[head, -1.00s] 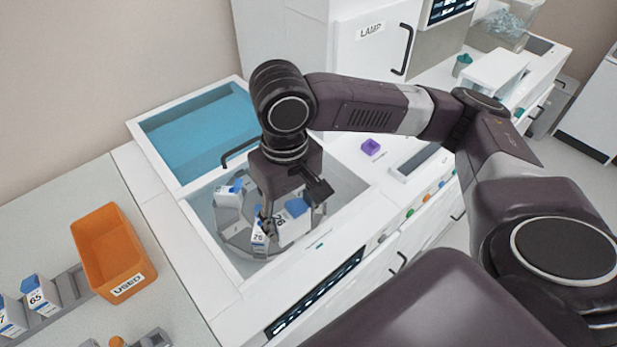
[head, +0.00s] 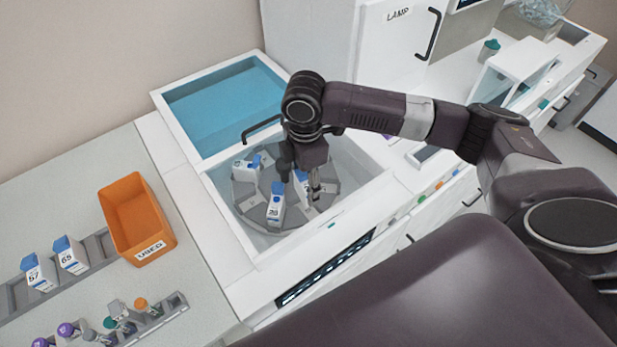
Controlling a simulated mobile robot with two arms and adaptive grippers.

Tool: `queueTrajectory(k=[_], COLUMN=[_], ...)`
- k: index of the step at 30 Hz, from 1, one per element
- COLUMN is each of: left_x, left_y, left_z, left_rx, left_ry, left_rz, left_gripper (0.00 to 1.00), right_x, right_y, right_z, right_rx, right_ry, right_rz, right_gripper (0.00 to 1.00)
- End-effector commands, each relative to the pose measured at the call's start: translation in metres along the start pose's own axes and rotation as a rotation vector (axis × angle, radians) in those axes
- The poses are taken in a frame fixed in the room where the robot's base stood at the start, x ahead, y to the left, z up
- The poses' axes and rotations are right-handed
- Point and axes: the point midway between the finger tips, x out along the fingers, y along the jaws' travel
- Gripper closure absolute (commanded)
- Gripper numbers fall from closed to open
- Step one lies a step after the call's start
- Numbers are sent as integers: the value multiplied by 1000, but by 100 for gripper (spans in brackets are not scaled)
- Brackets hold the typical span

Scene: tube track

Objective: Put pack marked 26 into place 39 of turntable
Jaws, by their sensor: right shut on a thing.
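My right gripper (head: 301,181) points down over the turntable. It is shut on a white pack with a blue top (head: 301,194), partly hidden by the fingers. This is probably the pack marked 26, but its number cannot be read clearly now. The pack is at or just above the right part of the grey turntable (head: 250,205); I cannot tell if it touches. Another white and blue pack (head: 275,208) stands at the turntable's front, its label small. A further pack (head: 246,170) stands at the back left. Place 39's mark is not legible. My left gripper is not in view.
The turntable sits in a white-walled well (head: 226,224) with an open lid of blue glass (head: 225,110) behind. An orange USED bin (head: 137,220) and a grey rack (head: 100,245) with packs 57 (head: 37,272) and 65 (head: 70,255) stand left. A LAMP cabinet (head: 390,50) is behind.

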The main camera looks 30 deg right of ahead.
Motion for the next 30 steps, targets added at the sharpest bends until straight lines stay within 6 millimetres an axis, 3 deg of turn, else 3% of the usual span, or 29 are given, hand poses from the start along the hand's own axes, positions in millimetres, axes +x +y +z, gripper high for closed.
queueTrajectory(k=[6,13,30], left_x=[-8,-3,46], left_y=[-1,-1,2], left_z=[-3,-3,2], left_rx=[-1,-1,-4], left_ry=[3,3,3], left_rz=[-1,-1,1], left_gripper=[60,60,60], right_x=[10,17,58], right_y=[5,6,6], right_z=[8,10,10], right_rx=[-167,-201,-199], right_ry=[1,1,0], right_rz=[0,2,2], right_gripper=[81,81,81])
